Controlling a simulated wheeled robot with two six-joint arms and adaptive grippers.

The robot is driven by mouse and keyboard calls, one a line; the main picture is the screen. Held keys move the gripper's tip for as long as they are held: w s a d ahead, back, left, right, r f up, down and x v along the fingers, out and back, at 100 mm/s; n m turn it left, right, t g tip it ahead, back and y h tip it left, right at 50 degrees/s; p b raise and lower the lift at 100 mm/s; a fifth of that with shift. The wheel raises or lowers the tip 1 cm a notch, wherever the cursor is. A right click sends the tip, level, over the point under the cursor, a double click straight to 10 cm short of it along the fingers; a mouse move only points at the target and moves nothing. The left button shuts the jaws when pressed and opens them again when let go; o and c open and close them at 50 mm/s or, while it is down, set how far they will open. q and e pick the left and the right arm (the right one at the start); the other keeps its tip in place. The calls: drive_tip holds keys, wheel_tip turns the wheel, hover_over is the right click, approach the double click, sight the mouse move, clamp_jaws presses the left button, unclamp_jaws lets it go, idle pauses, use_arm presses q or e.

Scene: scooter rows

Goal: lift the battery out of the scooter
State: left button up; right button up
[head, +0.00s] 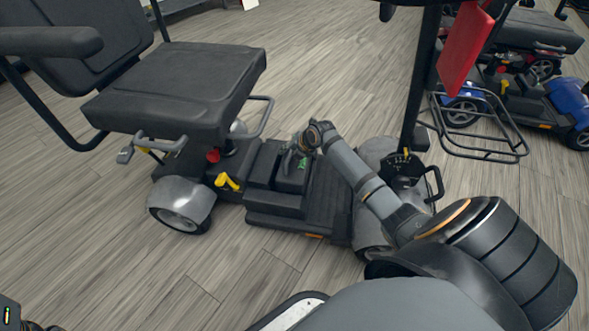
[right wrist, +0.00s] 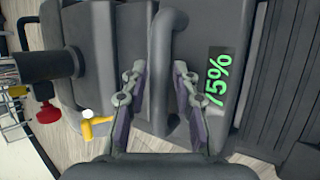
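The battery (head: 291,180) is a dark grey box on the scooter (head: 172,85), between the seat and the footboard. In the right wrist view the battery (right wrist: 200,25) fills the middle. It has a green "75%" label and a thick grey handle (right wrist: 162,50). My right gripper (head: 300,147) is over the battery's top. In the right wrist view its two fingers (right wrist: 158,72) are apart, one on each side of the handle's near part, with a small gap beside it. Whether the fingertips reach below the handle is hard to tell.
A yellow lever (head: 228,181) and a red knob (head: 213,155) sit beside the battery, under the seat. The steering column (head: 420,75) with a wire basket (head: 482,128) rises at the right. A blue scooter (head: 570,98) stands farther right. Wooden floor is clear in front.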

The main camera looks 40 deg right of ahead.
clamp_jaws()
